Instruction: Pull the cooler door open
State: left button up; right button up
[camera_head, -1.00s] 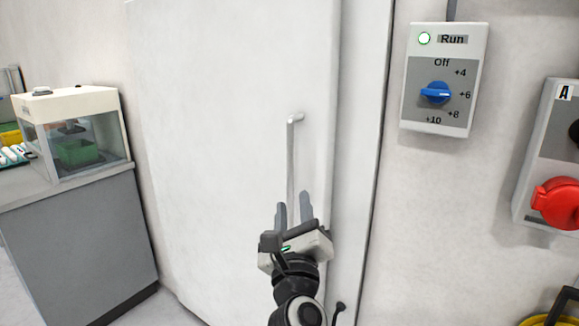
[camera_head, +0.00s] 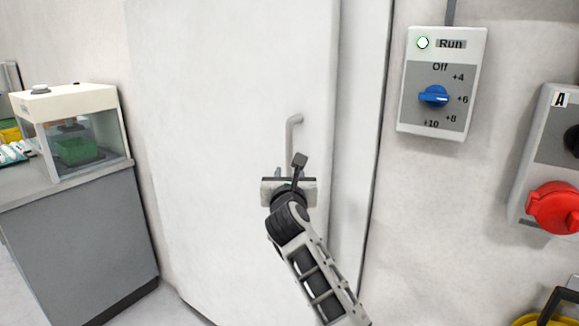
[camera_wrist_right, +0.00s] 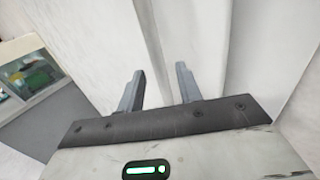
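The cooler door (camera_head: 220,130) is a large white panel in the middle of the head view, and it looks shut. Its upright bar handle (camera_head: 291,130) is near the door's right edge. The handle's top end shows; its lower part is hidden behind my right gripper. My right gripper (camera_head: 289,174) is in front of the handle's lower part. In the right wrist view the two grey fingers of this gripper (camera_wrist_right: 160,80) stand apart and point at the white door (camera_wrist_right: 110,35). I cannot make out the handle between them. My left gripper is not in view.
A white control box (camera_head: 443,80) with a blue knob hangs on the wall to the right. A red rotary switch (camera_head: 555,207) is farther right. A grey cabinet (camera_head: 80,245) with a clear-sided machine (camera_head: 75,130) on it stands left of the door.

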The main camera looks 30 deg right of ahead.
aim_at(289, 170)
jog(key=shift+x, duration=2)
grip_shut()
jog(key=shift+a, duration=0.15)
